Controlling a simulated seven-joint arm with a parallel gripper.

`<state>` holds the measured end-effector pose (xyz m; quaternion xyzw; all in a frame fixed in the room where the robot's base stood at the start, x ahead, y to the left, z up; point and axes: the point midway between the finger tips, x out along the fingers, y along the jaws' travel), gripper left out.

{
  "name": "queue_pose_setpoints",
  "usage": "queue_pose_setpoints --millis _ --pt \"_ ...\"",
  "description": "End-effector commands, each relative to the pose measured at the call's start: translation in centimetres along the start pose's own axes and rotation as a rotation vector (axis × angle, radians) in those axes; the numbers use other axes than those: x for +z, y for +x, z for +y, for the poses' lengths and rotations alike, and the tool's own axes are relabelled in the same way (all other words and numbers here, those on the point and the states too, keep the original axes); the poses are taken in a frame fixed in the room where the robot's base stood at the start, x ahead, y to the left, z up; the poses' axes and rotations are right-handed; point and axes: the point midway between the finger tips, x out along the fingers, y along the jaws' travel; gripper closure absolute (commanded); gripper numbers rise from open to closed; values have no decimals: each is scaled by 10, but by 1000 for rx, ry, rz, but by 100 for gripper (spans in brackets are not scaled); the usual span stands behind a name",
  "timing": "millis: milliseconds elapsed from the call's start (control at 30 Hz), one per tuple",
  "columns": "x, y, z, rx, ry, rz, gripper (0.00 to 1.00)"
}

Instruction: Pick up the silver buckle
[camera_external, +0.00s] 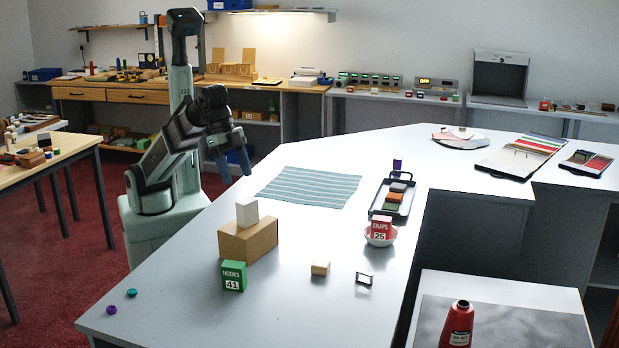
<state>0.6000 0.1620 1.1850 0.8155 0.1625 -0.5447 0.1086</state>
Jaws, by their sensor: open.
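A small silver buckle (364,278), shaped like an open rectangular frame with dark edges, is on the grey counter towards the front, right of a small tan block. Nothing covers it. My gripper (236,172) hangs over the counter's left rear edge, with its bluish fingers pointing down. It is open, and nothing shows between its fingers. It is well behind and to the left of the buckle, apart from it.
A tan block (320,268) with a pale label is left of the buckle. A green HOOKS box (233,276), a cardboard box (248,243) bearing a white cube (247,212), and a red SNAPS box (381,227) in a bowl stand nearby. Striped cloth (308,187) lies behind.

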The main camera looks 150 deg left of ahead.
Motion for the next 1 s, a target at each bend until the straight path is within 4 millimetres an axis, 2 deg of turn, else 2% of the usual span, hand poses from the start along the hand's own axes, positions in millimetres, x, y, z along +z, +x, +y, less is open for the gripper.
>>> queue_pose_setpoints --millis 33,200,500,667,767,867,1000 --pt "0 0 0 0 0 0 42" --pt "0 0 0 0 0 0 58" --pt "0 0 -4 -3 -6 0 58" --pt "-4 21 -20 -18 -32 -36 58" --pt "-22 39 -30 -28 -49 -70 58" --pt "-49 58 -40 -37 -66 -107 58" --pt "-103 90 -55 -47 -88 -165 58"
